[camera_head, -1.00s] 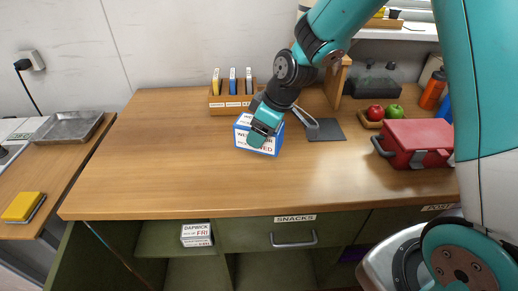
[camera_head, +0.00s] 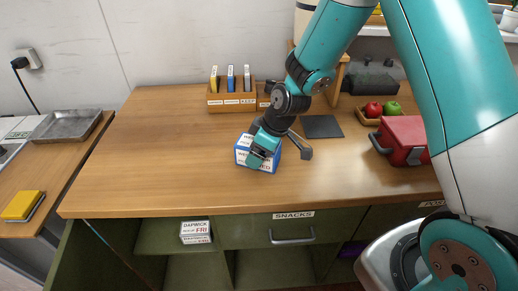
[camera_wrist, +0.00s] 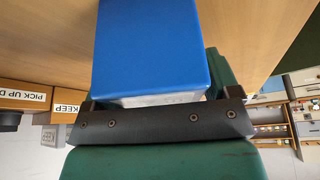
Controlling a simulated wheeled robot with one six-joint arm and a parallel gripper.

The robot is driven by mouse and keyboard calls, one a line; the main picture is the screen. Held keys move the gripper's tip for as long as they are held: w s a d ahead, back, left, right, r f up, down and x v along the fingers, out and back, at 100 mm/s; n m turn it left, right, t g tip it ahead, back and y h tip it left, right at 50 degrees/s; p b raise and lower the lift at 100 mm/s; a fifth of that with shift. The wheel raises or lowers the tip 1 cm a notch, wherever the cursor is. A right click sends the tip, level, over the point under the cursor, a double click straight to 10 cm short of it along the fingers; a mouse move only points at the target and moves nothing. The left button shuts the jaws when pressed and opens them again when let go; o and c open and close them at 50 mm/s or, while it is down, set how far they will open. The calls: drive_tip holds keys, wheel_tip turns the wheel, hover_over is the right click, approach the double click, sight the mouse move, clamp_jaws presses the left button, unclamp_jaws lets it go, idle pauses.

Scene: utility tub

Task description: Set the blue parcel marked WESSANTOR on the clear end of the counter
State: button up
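The blue parcel (camera_head: 243,158) with a white label is at the middle of the wooden counter (camera_head: 160,170). Only the start of its name, "WE", can be read; my gripper covers the rest. My gripper (camera_head: 258,153) comes down over it from the upper right, one teal finger across its labelled front. In the wrist view the parcel's plain blue face (camera_wrist: 152,45) fills the space between the teal fingers, which lie along both its sides. The gripper is shut on it. I cannot tell whether the parcel touches the counter. The counter's left end is bare.
A wooden file holder (camera_head: 230,103) stands at the back. To the right are a dark mat (camera_head: 321,126), a fruit tray (camera_head: 366,119) with apples and a red box (camera_head: 405,138). A white carton (camera_head: 195,232) sits on the shelf below. A lower side table (camera_head: 60,165) is left.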

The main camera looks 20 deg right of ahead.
drive_tip(key=shift+o, duration=0.4)
drive_tip(key=shift+r, duration=0.45)
drive_tip(key=v, duration=1.1)
drive_tip(key=shift+s+r+b, duration=0.2)
drive_tip(key=shift+r+b, duration=0.05)
drive_tip(key=shift+b, duration=0.1)
drive_tip(key=s+a+r+m+g, duration=0.1)
drive_tip(key=s+a+r, duration=0.1)
drive_tip(key=s, duration=0.5)
drive_tip(key=s+a+r+m+g, duration=0.1)
drive_tip(key=s+a+r, duration=0.2)
drive_tip(key=s, duration=0.4)
drive_tip(key=s+a+r+m+g, duration=0.1)
drive_tip(key=s+a+r, duration=0.2)
drive_tip(key=s, duration=0.4)
drive_tip(key=shift+s+r+y, duration=0.25)
drive_tip(key=shift+r+y, duration=0.05)
drive_tip(key=shift+y, duration=0.1)
